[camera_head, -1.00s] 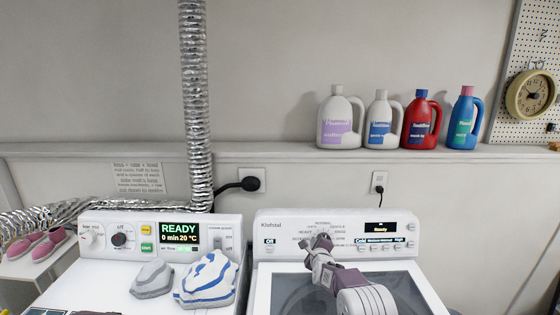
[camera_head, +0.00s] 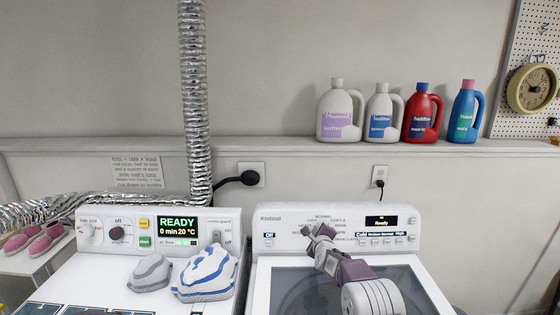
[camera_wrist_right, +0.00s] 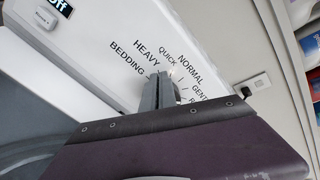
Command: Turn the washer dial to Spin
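The washer (camera_head: 262,280) is the white machine at the right in the head view, with a cycle dial on its back panel. My right gripper (camera_head: 318,232) is at that dial and covers most of it. In the right wrist view the gripper fingers (camera_wrist_right: 157,92) are at the dial (camera_wrist_right: 177,92), of which only a small part shows beside them. Printed labels around it read BEDDING, HEAVY, QUICK and NORMAL, with others cut off by my gripper. I cannot read a Spin label, and the finger gap is unclear. My left gripper is not in view.
The washer's display (camera_head: 381,222) reads Ready. Several detergent bottles (camera_head: 422,112) stand on the ledge behind.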

